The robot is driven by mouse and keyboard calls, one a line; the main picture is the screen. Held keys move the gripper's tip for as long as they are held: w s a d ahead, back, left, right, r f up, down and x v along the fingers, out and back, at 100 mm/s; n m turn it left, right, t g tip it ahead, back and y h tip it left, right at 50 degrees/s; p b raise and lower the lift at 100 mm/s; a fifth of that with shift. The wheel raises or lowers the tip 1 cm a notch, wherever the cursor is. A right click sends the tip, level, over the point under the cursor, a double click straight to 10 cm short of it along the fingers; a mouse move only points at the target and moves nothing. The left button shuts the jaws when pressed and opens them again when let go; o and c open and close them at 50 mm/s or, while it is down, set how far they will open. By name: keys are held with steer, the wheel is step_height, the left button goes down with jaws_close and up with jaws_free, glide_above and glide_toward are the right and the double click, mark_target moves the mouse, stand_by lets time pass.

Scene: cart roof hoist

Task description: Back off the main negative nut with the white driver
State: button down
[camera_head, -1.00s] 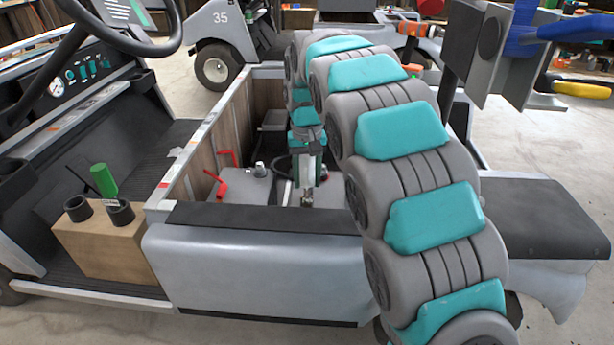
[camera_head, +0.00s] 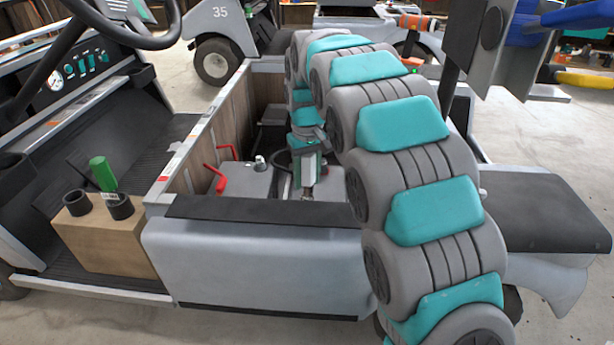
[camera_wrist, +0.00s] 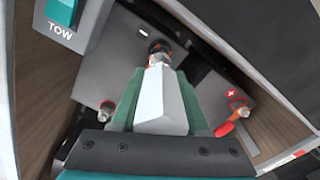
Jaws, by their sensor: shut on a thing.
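My gripper (camera_wrist: 162,88) is shut on the white driver (camera_wrist: 153,105), with a green finger on each side of it. The driver points away from the wrist camera. Its tip overlaps a terminal (camera_wrist: 158,50) on a grey battery; the nut is largely hidden, and I cannot tell whether the tip is seated on it. In the head view my gripper (camera_head: 308,162) is down in the cart's battery bay, partly behind my arm. Another terminal (camera_wrist: 107,108) shows at left. A terminal beside a red plus sign (camera_wrist: 238,104) is at right.
A red cap or lever (camera_wrist: 232,126) lies by the plus terminal. A TOW switch box (camera_wrist: 68,18) is close at upper left. Bay walls (camera_head: 205,140) surround the batteries. A wooden block (camera_head: 100,240) with black cups and a green-handled tool (camera_head: 103,174) stands on the cart floor.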

steer(key=n, duration=0.6)
steer(key=shift+r+p, duration=0.75)
steer(key=shift+r, duration=2.85)
